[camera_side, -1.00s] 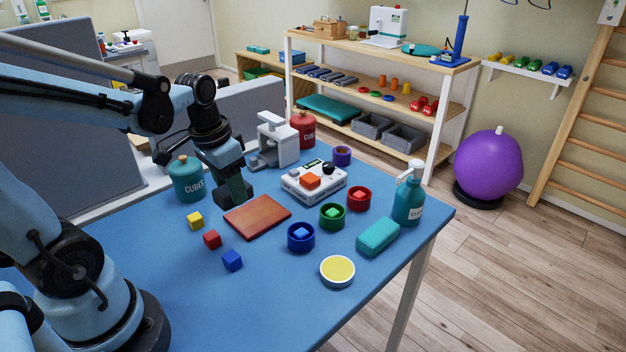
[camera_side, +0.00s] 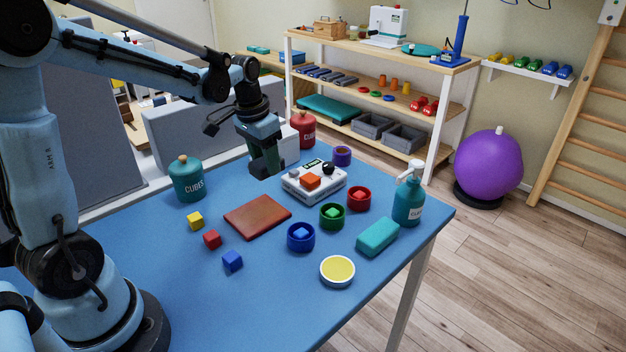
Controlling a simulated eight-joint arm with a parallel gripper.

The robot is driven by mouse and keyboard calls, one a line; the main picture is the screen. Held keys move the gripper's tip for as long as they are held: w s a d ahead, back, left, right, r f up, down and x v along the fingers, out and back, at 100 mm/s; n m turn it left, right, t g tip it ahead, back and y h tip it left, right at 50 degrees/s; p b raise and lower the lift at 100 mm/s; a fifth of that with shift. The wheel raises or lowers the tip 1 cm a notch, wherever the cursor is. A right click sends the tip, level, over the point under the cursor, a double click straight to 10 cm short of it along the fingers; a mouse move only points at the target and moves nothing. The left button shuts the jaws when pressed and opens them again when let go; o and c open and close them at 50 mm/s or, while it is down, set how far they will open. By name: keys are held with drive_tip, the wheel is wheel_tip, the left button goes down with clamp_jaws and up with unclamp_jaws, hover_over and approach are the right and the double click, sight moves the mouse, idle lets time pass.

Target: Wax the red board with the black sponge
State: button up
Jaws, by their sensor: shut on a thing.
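The red board (camera_side: 257,216) lies flat on the blue table, left of the middle. My gripper (camera_side: 266,162) is above the table, behind the board and to its right, clear of the board. It is shut on a dark block, the black sponge (camera_side: 263,173), which is hard to tell from the dark fingers. An open round tin of yellow wax (camera_side: 337,270) stands near the front edge.
The grey-white device (camera_side: 314,187) with an orange button is close right of my gripper. Coloured cups (camera_side: 301,246) with cubes, loose cubes (camera_side: 212,240), a teal block (camera_side: 378,236), a pump bottle (camera_side: 408,200) and canisters (camera_side: 187,182) surround the board. The front left table is clear.

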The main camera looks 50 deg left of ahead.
sight(241, 229)
drive_tip(key=shift+w+a+f, duration=0.15)
drive_tip(key=shift+w+f, duration=0.1)
drive_tip(key=shift+w, duration=0.25)
drive_tip(key=shift+f, duration=3.25)
drive_tip(key=shift+s+f, duration=0.4)
drive_tip(key=shift+f, duration=0.1)
drive_tip(key=shift+s+f, duration=0.15)
drive_tip(key=shift+s, duration=5.15)
drive_tip(key=shift+d, duration=0.7)
drive_tip(key=shift+w+d, duration=0.15)
drive_tip(key=shift+d, duration=0.05)
drive_tip(key=shift+w, duration=5.65)
drive_tip(key=shift+s+d, duration=0.1)
drive_tip(key=shift+d, duration=0.75)
drive_tip(key=shift+s, duration=5.65)
wheel_tip(241, 229, up, 2)
drive_tip(key=shift+s+r, duration=0.1)
drive_tip(key=shift+s, duration=0.05)
drive_tip(key=shift+r, duration=2.95)
